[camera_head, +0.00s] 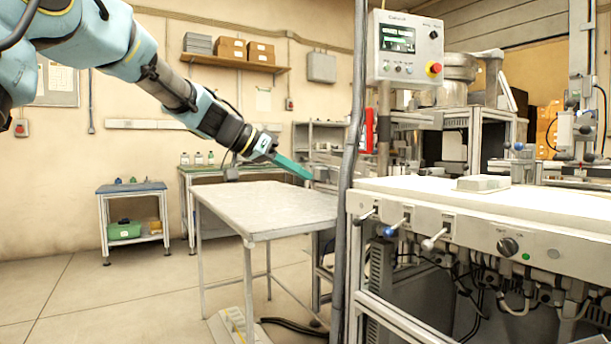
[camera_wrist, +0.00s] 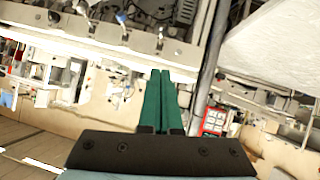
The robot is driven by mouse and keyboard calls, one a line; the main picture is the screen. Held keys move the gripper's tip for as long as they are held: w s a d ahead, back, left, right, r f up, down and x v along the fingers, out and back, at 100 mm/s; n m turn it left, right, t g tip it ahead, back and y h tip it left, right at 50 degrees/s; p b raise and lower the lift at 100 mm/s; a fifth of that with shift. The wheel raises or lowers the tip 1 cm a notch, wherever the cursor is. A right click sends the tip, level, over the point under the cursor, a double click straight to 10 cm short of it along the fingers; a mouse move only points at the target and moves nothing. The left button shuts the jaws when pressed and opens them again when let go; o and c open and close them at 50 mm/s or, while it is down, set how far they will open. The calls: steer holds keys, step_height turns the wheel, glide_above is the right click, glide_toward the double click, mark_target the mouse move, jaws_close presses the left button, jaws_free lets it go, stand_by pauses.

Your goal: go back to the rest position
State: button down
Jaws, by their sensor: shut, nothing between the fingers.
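My gripper (camera_head: 296,168) has green fingers and hangs in the air above the far right part of a bare grey table in the head view. My blue and grey arm reaches to it from the upper left. In the wrist view my gripper (camera_wrist: 160,72) shows its two green fingers together at the tips, with nothing between them. The fingers touch no object that I can see.
The grey table (camera_head: 262,205) is empty. A grey post (camera_head: 352,150) stands just right of the gripper, beside a machine bench (camera_head: 470,203) with knobs and a control box (camera_head: 405,45). A small cart (camera_head: 131,189) stands at the left. Open floor lies at the front left.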

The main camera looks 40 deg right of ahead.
stand_by(0.4)
steer(key=w+a+f+n+t+y, duration=0.2)
steer(key=a+f+n+y, duration=0.25)
steer(key=a+f, duration=0.7)
steer(key=w+a+f+n+t+y, duration=0.25)
steer(key=a+f+n, duration=0.4)
steer(key=a, duration=0.75)
steer(key=s+a+f+n+y, duration=0.2)
steer(key=s+a+f, duration=0.15)
steer(key=a, duration=0.35)
steer(key=s+a+f+n+y, duration=0.1)
steer(key=s+a+f+n, duration=0.2)
steer(key=a, duration=0.4)
steer(key=s+a+f+n+y, duration=0.1)
steer(key=s+a+f+y, duration=0.1)
steer(key=s+a+f, duration=0.45)
steer(key=w+r+p, duration=0.3)
steer(key=r+p, duration=2)
steer(key=r, duration=0.2)
steer(key=shift+w+a, duration=0.15)
steer(key=shift+a, duration=0.25)
steer(key=shift+g, duration=0.25)
